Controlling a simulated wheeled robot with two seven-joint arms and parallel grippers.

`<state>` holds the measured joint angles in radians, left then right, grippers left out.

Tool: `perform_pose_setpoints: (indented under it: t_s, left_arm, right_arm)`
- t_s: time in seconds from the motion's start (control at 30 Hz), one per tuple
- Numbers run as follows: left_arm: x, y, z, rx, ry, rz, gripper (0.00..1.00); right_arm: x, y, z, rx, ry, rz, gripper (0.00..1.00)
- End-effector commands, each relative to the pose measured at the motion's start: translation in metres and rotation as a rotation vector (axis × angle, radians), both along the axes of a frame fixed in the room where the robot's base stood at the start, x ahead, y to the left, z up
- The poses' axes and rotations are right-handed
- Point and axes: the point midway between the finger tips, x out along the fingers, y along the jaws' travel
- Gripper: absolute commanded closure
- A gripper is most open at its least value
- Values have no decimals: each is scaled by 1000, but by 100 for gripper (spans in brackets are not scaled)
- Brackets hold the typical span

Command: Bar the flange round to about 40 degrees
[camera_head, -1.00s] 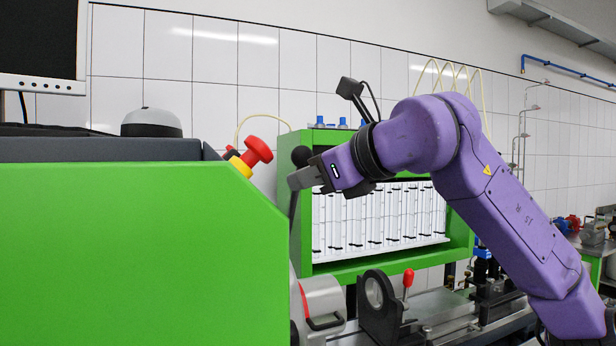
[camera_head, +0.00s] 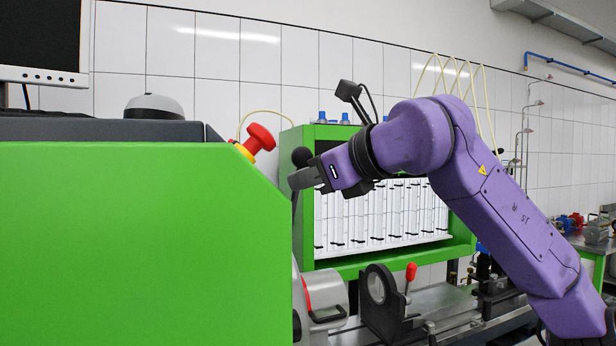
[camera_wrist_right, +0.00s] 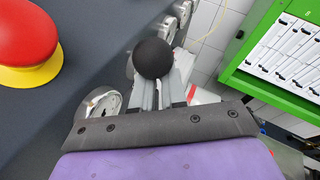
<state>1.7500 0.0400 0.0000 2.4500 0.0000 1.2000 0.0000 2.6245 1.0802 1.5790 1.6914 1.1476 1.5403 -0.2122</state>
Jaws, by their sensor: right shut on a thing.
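My right gripper (camera_head: 292,181) is shut on a dark upright bar (camera_head: 294,205) just below its black ball knob (camera_head: 302,156), beyond the edge of the green housing. In the right wrist view, the ball knob (camera_wrist_right: 153,58) stands directly past the fingers of my right gripper (camera_wrist_right: 162,95). A pale round dial-like part (camera_wrist_right: 98,105) shows beside the fingers, partly covered by the gripper body. The bar's lower end is hidden behind the green housing. I cannot make out the flange clearly or read its angle. My left gripper is not in view.
The green housing (camera_head: 140,240) fills the left front, with a red emergency button (camera_head: 260,138) on its edge. A green cabinet of glass tubes (camera_head: 380,215) stands behind my right arm. Below are a grey cylinder (camera_head: 322,300) and a black ring bracket (camera_head: 378,300) with a red-knobbed lever (camera_head: 411,271).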

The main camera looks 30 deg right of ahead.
Motion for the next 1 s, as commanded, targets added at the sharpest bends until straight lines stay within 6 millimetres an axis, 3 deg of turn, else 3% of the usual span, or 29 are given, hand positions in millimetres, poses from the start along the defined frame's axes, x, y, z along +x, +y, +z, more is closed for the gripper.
perform_pose_setpoints:
  t_s: [0.47,1.0]
  left_arm:
    - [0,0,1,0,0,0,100]
    - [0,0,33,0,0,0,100]
  right_arm:
    - [1,0,1,1,0,0,100]
    - [23,-6,16,16,65,0,100]
